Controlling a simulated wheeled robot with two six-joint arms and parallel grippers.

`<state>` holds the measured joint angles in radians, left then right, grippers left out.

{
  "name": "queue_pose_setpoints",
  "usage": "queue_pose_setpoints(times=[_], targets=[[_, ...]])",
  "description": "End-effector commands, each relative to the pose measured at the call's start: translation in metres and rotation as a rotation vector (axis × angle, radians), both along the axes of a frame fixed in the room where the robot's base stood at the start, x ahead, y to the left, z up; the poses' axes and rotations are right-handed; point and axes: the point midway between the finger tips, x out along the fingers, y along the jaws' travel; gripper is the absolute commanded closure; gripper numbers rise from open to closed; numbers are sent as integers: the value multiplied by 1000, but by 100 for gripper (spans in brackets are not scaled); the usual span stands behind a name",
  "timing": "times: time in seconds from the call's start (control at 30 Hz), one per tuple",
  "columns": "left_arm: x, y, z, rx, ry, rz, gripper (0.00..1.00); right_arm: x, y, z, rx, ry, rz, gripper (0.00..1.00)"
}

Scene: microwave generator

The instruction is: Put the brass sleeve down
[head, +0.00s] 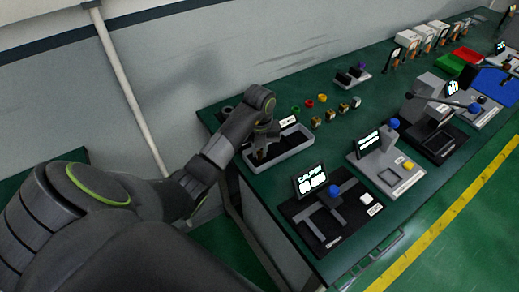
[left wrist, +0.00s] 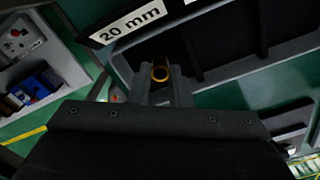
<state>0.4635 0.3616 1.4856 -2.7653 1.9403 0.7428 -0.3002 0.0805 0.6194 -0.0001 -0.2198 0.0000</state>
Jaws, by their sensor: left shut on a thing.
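The brass sleeve (left wrist: 160,73) shows in the left wrist view as a small gold ring between the fingertips of my left gripper (left wrist: 160,88). My left gripper is shut on it. In the head view my left gripper (head: 261,146) points down at the left part of a grey tray (head: 294,151) with a dark inside. The tray bears a white "20 mm" label (left wrist: 128,24). The sleeve is low at the tray, but I cannot tell whether it touches the tray floor. My right gripper is not in view.
Small coloured rings (head: 309,104) and several brass-coloured blocks (head: 330,115) stand behind and right of the tray. A caliper station (head: 312,182) with a screen is in front. More devices, a red bin (head: 466,54) and a blue tray (head: 492,83) lie farther right.

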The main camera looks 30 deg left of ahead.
Motion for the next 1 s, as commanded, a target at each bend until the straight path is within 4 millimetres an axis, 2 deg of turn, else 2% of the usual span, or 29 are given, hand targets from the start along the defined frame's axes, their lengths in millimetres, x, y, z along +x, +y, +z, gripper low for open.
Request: queue_pose_setpoints(times=[0.03, 0.07, 0.2, 0.67, 0.83, 1.0], targets=[[0, 0, -3, 0, 0, 0, 100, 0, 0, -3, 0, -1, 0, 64], [0, 0, -2, 0, 0, 0, 80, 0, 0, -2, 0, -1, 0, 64], [0, 0, -2, 0, 0, 0, 62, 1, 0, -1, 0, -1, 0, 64], [0, 0, 5, 0, -2, 0, 61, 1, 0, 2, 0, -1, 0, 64], [1, 1, 27, 1, -5, 0, 61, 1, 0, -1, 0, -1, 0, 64], [0, 0, 51, 1, -1, 0, 61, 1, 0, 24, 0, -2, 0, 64]])
